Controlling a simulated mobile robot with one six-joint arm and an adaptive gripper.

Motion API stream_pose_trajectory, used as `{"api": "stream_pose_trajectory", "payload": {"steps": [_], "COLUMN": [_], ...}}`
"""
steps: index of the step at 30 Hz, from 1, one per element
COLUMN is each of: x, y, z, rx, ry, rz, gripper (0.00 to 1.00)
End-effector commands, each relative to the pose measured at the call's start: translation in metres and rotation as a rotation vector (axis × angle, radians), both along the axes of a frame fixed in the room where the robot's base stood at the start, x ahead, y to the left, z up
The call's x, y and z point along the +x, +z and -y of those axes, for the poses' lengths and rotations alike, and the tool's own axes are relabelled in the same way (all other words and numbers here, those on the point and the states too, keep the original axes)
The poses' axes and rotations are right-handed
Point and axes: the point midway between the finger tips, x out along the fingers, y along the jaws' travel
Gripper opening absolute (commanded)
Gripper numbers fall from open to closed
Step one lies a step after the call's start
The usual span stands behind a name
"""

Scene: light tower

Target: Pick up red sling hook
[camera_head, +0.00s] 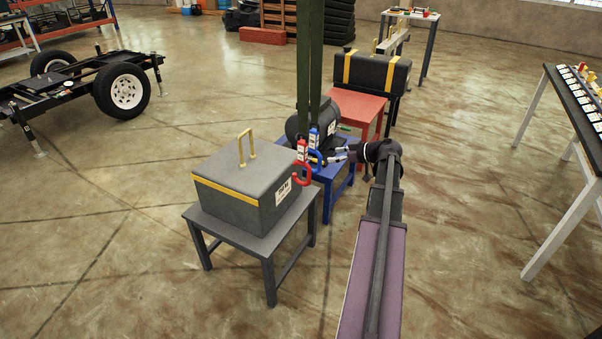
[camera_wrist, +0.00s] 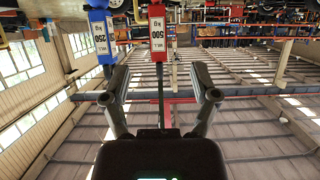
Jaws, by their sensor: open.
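The red sling hook (camera_head: 301,179) hangs from a dark green sling, beside the grey box. Its red block with a "WLL 500 kg" label shows in the wrist view (camera_wrist: 157,30), near the top centre. A blue sling hook (camera_head: 316,157) hangs right next to it; its "WLL 250 kg" block (camera_wrist: 102,36) is to the left in the wrist view. My gripper (camera_head: 340,156) is open and empty, pointing at the hooks from the right. In the wrist view my gripper (camera_wrist: 159,72) has its fingers spread, with the red block between and beyond the tips. The hook's curved end is not clear there.
A grey box (camera_head: 245,185) with a yellow handle stands on a grey table (camera_head: 248,240) just left of the hooks. A dark rounded load (camera_head: 296,127) sits on a blue table (camera_head: 340,172) behind.

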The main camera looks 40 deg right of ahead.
Motion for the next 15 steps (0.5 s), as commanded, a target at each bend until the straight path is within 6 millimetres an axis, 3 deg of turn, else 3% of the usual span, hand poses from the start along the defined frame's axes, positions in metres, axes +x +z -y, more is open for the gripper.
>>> {"api": "stream_pose_trajectory", "payload": {"steps": [15], "x": [0.055], "y": [-0.028], "z": [-0.022], "rx": [0.0], "ry": [0.001], "rz": [-0.001], "gripper": [0.77]}}
